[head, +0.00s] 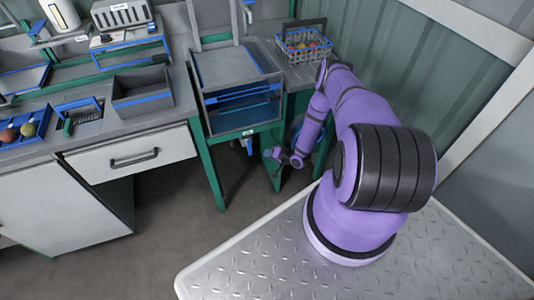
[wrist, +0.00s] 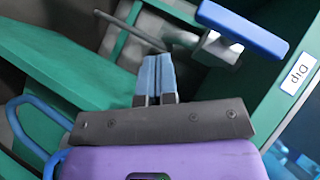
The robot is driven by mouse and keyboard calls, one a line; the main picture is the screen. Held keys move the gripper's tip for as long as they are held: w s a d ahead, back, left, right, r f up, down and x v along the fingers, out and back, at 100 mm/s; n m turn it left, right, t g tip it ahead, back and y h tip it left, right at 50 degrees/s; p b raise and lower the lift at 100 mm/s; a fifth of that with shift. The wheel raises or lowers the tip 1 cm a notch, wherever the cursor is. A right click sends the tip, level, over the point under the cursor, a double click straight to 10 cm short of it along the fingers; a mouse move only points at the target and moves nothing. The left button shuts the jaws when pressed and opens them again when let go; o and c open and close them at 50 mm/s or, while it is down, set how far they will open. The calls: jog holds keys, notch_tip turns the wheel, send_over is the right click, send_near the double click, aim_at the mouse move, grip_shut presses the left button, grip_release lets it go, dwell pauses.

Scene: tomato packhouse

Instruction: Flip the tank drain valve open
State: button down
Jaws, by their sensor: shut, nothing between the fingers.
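The tank (head: 243,112) is a clear-sided, blue-trimmed box set in the green bench frame in the head view. A small pale fitting shows below its front edge, too small to read there. In the wrist view the drain valve's blue lever (wrist: 243,27) lies across the upper right, above a grey metal valve body (wrist: 214,48). A "Dip" label (wrist: 298,74) is to its right. My gripper (wrist: 156,64) has its blue-padded fingers together and empty, left of and below the lever in the picture, apart from it.
Green frame legs (head: 208,160) stand around the tank. A green beam (wrist: 65,62) and a grey rod (wrist: 138,32) are near my fingers in the wrist view. A wire basket (head: 303,44) of produce stands on the bench. The floor (head: 170,215) in front is clear.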

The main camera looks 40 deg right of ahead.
jog(key=s+d, duration=0.4)
jog(key=s, duration=0.3)
jog(key=shift+s+d, duration=0.15)
jog(key=shift+s, duration=0.1)
dwell(0.4)
